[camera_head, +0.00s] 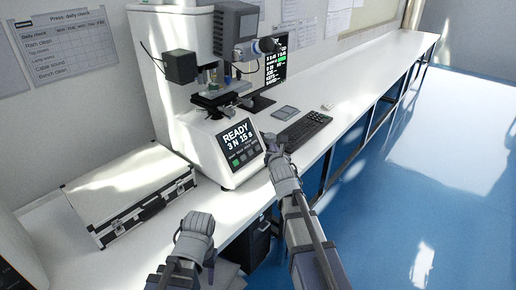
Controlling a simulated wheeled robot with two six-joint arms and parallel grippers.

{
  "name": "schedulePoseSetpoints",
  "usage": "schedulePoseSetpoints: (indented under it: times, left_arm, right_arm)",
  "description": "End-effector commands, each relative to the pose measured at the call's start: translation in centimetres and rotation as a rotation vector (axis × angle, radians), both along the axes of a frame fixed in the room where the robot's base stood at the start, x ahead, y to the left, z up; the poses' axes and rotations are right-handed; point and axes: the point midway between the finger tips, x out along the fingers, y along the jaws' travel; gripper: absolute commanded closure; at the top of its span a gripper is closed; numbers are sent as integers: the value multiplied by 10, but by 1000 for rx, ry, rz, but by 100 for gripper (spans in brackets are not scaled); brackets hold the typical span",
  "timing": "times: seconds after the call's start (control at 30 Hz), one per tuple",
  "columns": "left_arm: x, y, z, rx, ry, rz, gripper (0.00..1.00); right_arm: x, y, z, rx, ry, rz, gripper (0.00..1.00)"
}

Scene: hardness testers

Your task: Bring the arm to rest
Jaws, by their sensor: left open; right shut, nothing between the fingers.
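My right arm reaches up from the bottom of the head view. Its gripper (271,143) is shut and empty, close to the right front edge of the hardness tester's screen (240,142), in front of the keyboard's near end. I cannot tell whether it touches the tester. My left gripper (197,222) is low in the view, over the table's front edge, to the right of the silver case. Its fingers are largely hidden by its own body. The hardness tester (160,95) stands upright on the white table and its screen reads "READY, 3 N 15 s".
A closed silver case (127,187) lies on the table at left. A keyboard (303,130), a small grey device (285,113) and a monitor (276,62) are right of the tester. The white table (375,72) runs clear to the back right. Blue floor (420,150) is open at right.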

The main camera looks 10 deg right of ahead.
Motion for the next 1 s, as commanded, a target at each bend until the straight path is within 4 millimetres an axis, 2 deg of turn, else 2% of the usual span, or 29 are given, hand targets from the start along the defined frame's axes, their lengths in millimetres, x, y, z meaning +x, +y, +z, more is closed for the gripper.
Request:
schedulePoseSetpoints:
  times: [0.3, 0.47, 0.57, 0.77, 1.0]
  left_arm:
    - [0, 0, 1, 0, 0, 0, 50]
    - [0, 0, 9, 0, 0, 0, 50]
    - [0, 0, 18, 0, 0, 0, 50]
    - [0, 0, 35, 0, 0, 1, 50]
    - [0, 0, 55, 0, 0, 1, 50]
  right_arm:
    - [-1, 2, -1, 15, 6, -3, 100]
    - [-15, 19, -12, 204, 72, -55, 100]
    - [-34, 38, -27, 423, 154, -140, 100]
    - [-91, 81, -60, 886, 332, -428, 100]
    - [-181, 128, -86, 1316, 470, -955, 100]
